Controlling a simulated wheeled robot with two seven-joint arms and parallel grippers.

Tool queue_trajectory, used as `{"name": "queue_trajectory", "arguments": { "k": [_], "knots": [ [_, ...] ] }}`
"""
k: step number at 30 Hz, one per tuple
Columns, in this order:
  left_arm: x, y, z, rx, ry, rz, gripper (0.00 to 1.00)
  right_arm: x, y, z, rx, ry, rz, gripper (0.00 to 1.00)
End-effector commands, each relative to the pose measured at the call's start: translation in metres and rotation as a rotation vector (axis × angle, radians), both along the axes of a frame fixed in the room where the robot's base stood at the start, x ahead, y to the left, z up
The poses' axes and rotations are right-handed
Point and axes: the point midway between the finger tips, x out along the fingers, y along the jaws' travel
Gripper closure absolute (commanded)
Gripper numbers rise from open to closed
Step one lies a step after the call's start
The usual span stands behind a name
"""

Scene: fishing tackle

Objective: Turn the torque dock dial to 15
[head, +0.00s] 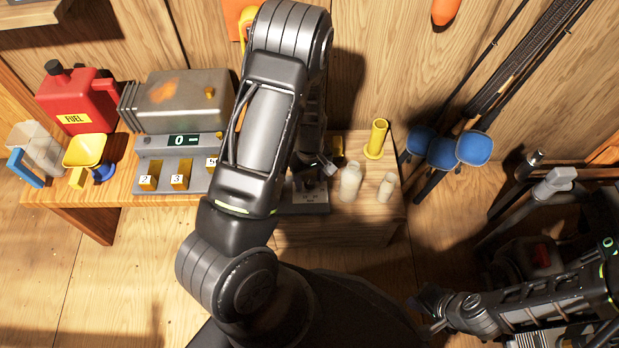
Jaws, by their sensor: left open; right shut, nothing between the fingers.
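A small grey block with faint markings (307,203) sits on the bench beneath my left gripper. It looks like the torque dock, but its dial is not clear and the markings are too small to read. My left arm covers much of this spot. My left gripper (318,168) is just above the block, its open fingers partly hidden by the arm; I cannot tell whether they touch anything. My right gripper (437,312) is shut and empty at the lower right, away from the bench.
A grey unit (181,141) showing "0" has numbered yellow slots, left of my arm. Pale bottles (350,182) and a yellow cylinder (376,139) stand close right of my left gripper.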

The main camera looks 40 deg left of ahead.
Motion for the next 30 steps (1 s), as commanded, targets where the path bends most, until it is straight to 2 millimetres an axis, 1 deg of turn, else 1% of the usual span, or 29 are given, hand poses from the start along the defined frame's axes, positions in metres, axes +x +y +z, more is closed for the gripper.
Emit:
{"name": "queue_trajectory", "arguments": {
  "k": [5, 12, 16, 20, 30],
  "knots": [
    [0.001, 0.000, 0.016, 0.000, -0.002, -0.001, 0.49, -0.001, 0.001, 0.008, 0.002, 0.002, 0.003, 1.00],
    [0.001, 0.000, 0.056, 0.001, -0.003, -0.001, 0.49, -0.006, 0.006, 0.025, 0.008, 0.009, 0.013, 1.00],
    [0.001, 0.000, 0.072, 0.000, -0.001, -0.001, 0.49, -0.007, 0.007, 0.030, 0.011, 0.013, 0.018, 1.00],
    [0.000, 0.000, 0.078, 0.000, 0.000, 0.000, 0.49, -0.008, 0.008, 0.032, 0.012, 0.014, 0.020, 1.00],
    [0.000, 0.000, 0.077, 0.000, 0.000, 0.000, 0.49, -0.008, 0.008, 0.031, 0.012, 0.014, 0.019, 1.00]
  ]
}}
